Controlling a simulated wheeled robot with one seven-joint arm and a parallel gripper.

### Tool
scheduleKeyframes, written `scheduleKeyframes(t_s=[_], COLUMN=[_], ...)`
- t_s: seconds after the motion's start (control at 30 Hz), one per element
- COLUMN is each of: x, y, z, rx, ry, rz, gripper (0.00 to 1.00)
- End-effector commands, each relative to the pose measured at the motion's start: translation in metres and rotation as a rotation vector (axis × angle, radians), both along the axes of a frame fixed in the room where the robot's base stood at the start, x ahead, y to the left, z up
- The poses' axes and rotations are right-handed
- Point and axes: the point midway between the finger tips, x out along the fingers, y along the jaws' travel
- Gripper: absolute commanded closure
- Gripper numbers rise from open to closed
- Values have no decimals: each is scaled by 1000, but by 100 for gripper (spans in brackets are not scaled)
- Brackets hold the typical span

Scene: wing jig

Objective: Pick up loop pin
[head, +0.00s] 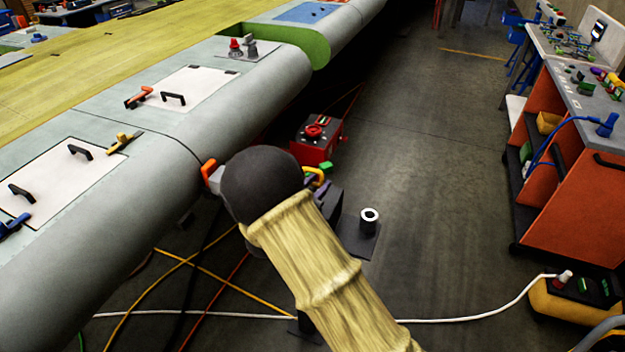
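My arm, in a beige sleeve with a dark round joint, reaches up from the bottom middle of the head view. I cannot make out my gripper's fingers; they seem hidden behind the arm. I cannot identify the loop pin for sure. A small yellow-orange loop (316,175) shows just right of the dark joint, partly covered by it. A red-orange piece (209,171) shows at the joint's left, by the wing's edge. Whether either is the loop pin I cannot tell.
The grey wing (150,190) with handled white panels fills the left. A red box (317,140) stands on the floor beyond my arm. A white-topped cylinder (370,215) stands right of it. Cables cross the floor. An orange cart (570,160) stands right; the middle floor is clear.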

Motion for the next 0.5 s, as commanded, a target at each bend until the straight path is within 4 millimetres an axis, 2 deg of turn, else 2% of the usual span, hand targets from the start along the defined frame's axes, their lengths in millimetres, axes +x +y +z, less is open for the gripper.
scheduleKeyframes(t_s=[0.17,0.5], x=[18,20], y=[-12,-12], z=[2,0], rx=[1,1], ry=[0,0], rz=[-2,-1], gripper=[68,68])
